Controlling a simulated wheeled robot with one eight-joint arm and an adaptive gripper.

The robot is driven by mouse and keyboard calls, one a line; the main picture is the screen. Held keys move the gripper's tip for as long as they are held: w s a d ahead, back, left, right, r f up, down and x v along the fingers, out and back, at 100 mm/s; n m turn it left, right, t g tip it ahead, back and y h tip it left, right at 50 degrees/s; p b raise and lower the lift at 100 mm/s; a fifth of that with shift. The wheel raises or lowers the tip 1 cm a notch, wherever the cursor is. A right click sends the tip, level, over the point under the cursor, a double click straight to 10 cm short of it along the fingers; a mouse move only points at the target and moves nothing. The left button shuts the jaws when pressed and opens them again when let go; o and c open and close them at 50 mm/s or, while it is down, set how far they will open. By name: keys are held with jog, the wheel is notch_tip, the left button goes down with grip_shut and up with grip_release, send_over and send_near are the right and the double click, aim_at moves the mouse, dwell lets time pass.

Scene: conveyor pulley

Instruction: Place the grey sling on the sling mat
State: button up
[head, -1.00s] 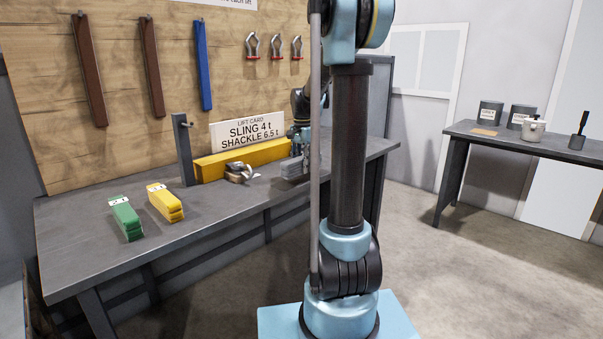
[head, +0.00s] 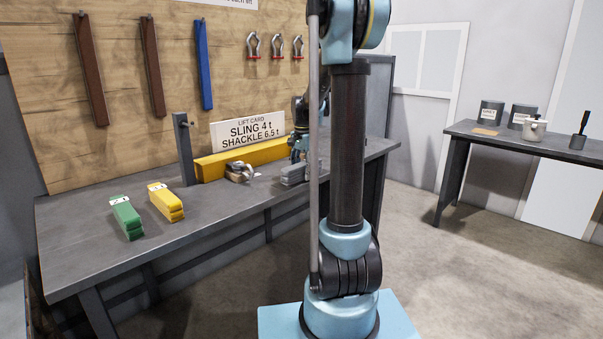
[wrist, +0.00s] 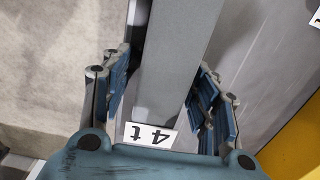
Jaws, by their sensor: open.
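The grey sling (head: 294,174) is a flat folded bundle lying near the right end of the workbench. In the wrist view the grey sling (wrist: 175,65) runs lengthwise between my fingers, with a white "4t" tag (wrist: 148,135) at its near end. My gripper (head: 300,150) is just above the sling in the head view, partly hidden by my arm. In the wrist view my gripper (wrist: 165,90) is open, with one blue finger on each side of the sling. I cannot make out a sling mat for certain.
Green (head: 125,217) and yellow (head: 166,201) slings lie on the bench's left part. A post (head: 184,150), a yellow beam (head: 215,165) and shackle-like metal pieces (head: 240,172) stand near the sling. A side table (head: 555,150) at the right holds pots and a tan patch (head: 485,132).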

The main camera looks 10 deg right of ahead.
aim_at(303, 164)
jog(key=shift+r, duration=0.1)
notch_tip(303, 164, up, 11)
jog(key=shift+r, duration=0.35)
jog(key=shift+s+r, duration=0.1)
jog(key=shift+s, duration=0.15)
jog(key=s+f+n, duration=0.3)
jog(key=s+f, duration=0.3)
jog(key=s, duration=0.5)
jog(key=s+f+n+t, duration=0.1)
jog(key=s+f+n, duration=0.3)
jog(key=s+f, duration=0.3)
jog(key=s+f+n+t, duration=0.1)
jog(key=s+f+n, duration=0.3)
jog(key=s, duration=1.2)
notch_tip(303, 164, down, 2)
jog(key=shift+s+f, duration=0.15)
jog(key=shift+s, duration=0.05)
jog(key=shift+w+a, duration=0.1)
